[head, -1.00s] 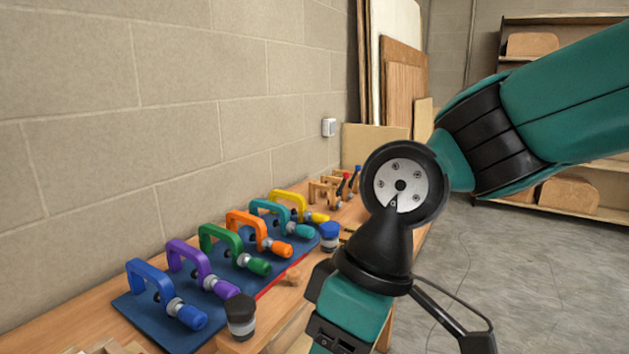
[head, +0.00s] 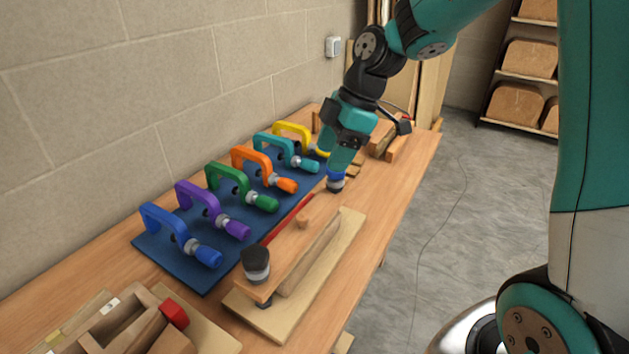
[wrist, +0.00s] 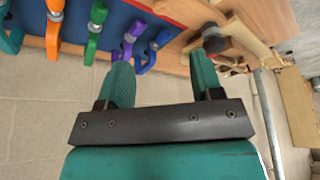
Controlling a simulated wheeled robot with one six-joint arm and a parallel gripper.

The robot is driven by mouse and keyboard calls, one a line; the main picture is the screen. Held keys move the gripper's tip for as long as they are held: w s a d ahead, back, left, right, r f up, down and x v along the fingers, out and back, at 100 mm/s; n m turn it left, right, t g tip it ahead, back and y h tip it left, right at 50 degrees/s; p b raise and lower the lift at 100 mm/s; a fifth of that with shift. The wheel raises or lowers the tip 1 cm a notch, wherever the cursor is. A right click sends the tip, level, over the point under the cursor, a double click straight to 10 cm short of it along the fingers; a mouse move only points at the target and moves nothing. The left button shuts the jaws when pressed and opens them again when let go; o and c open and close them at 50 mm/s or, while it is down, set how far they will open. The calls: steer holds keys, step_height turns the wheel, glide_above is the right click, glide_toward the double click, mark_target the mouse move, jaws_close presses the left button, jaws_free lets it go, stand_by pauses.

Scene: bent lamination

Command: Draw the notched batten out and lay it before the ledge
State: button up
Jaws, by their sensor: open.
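A long wooden fixture stands on the bench in the head view. A wooden strip (head: 318,256) runs below the plank, above a pale baseboard (head: 335,262). I cannot tell which piece is the notched batten; no notch shows clearly. My gripper (head: 341,165) is at the fixture's far end, its fingers partly in front of the blue knob. In the wrist view my gripper (wrist: 160,72) is open and empty.
Several coloured clamps stand on a blue mat (head: 150,248) along the wall. A wooden block assembly with a red block (head: 173,312) lies at the near left. More wooden pieces (head: 390,145) lie at the far end. The bench (head: 385,215) right of the fixture is clear.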

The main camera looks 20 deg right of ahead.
mark_target(303, 215)
steer(key=p+x, duration=0.2)
steer(key=x, duration=1.4)
steer(key=shift+d, duration=0.1)
jaws_close()
